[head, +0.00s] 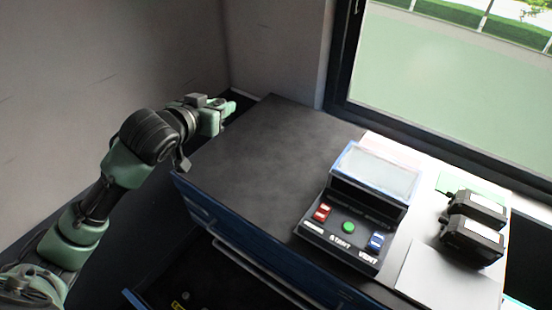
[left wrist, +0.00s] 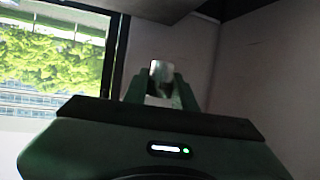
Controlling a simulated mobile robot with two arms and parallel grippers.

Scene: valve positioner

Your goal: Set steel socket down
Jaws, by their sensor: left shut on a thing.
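My left gripper (head: 224,116) is at the far left corner of the dark cabinet top (head: 265,150), close to the wall. In the left wrist view its two fingers (left wrist: 160,92) are shut on a small shiny metal piece, the steel socket (left wrist: 160,70). The socket's lower part is hidden between the fingers. In the head view I cannot make out the socket at the gripper. I cannot tell how high the gripper is above the cabinet top. My right gripper is not in view.
A control box (head: 345,244) with red, green and blue buttons and a screen (head: 375,172) stands at the right of the cabinet. Two black devices (head: 472,240) sit on a white surface beyond it. A drawer (head: 190,285) is open below. The cabinet's left top is clear.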

